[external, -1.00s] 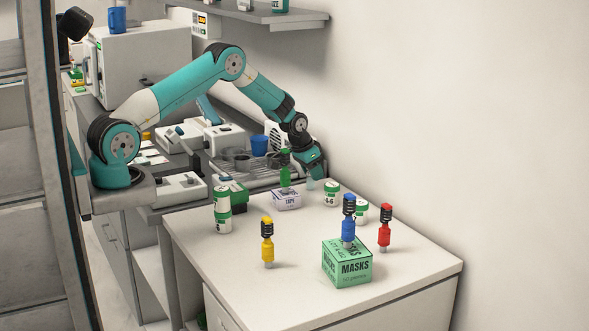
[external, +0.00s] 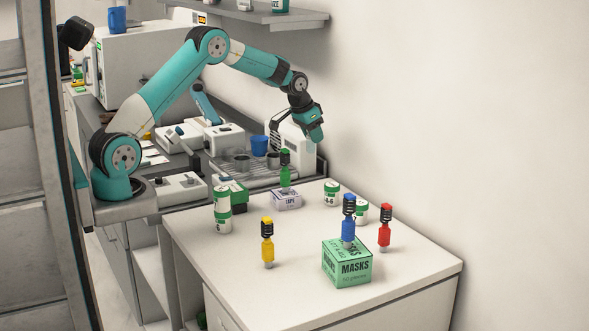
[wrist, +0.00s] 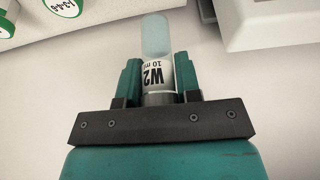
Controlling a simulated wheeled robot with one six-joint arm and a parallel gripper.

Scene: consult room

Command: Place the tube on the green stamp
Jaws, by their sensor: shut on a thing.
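My gripper (external: 315,135) is raised in the air above the back of the white table, a little right of and higher than the green stamp. In the wrist view my gripper (wrist: 158,85) is shut on the tube (wrist: 156,40), which has a pale translucent bluish end and a white label reading "W2 10 ml". The green stamp (external: 285,175), with a black upper part, stands upright on the small white-and-purple tape box (external: 287,202). My gripper and the stamp are apart.
A yellow stamp (external: 267,246) and a red stamp (external: 384,232) stand on the table (external: 290,285). A blue stamp (external: 348,229) stands on the green masks box (external: 347,268). Green-and-white cans (external: 222,212) stand nearby. A blue cup (external: 259,146) is on the counter behind.

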